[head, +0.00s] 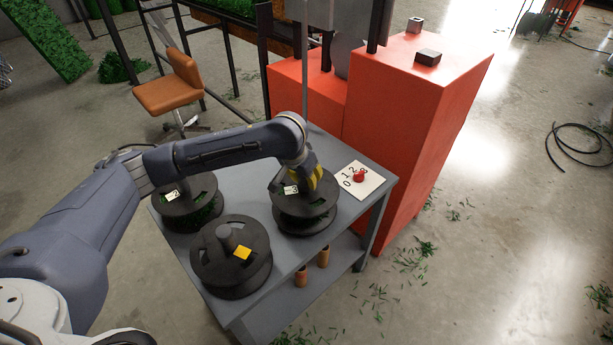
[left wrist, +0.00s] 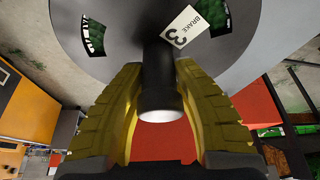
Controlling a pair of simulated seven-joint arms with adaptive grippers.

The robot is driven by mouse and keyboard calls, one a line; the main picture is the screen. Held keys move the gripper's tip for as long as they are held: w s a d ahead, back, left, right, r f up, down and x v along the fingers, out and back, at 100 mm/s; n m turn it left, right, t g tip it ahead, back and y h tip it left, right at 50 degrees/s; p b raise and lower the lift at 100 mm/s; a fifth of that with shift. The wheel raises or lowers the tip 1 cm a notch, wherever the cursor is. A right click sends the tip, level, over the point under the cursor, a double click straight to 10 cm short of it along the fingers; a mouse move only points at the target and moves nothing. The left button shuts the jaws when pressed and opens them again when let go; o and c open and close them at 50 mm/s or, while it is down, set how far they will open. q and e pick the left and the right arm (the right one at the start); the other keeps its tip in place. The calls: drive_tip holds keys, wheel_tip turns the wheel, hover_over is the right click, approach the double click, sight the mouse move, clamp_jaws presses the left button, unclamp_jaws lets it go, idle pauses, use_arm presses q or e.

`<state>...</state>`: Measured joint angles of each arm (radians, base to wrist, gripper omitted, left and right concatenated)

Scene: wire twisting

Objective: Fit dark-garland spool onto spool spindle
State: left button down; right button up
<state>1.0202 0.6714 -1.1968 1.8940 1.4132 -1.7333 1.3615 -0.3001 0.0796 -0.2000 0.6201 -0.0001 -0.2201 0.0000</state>
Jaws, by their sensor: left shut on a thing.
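My left gripper (head: 314,178) is over the black spool (head: 303,212) at the right of the cart top. In the left wrist view its yellow fingers (left wrist: 160,98) are shut on that spool's dark central hub (left wrist: 158,68). The spool's flange (left wrist: 115,25) has a white tag reading "BRAKE 3" (left wrist: 187,27), and green garland shows through its slots. A spool tagged 2 (head: 188,203) stands at the back left, and one with a yellow tag (head: 232,262) at the front. I cannot tell which is the dark-garland spool, nor pick out the spindle. My right gripper is not in view.
The spools stand close together on a grey cart (head: 370,212). A white card (head: 376,187) with numbers and a red knob (head: 360,175) lies at its right corner. Orange-red cabinets (head: 410,130) rise behind it. An orange chair (head: 170,92) stands behind my arm.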

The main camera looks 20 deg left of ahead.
sight(298, 195)
use_arm(q)
drive_tip(key=shift+f, duration=0.5)
drive_tip(key=c, duration=1)
unclamp_jaws()
drive_tip(key=shift+f, duration=0.1)
drive_tip(key=v, duration=1.2)
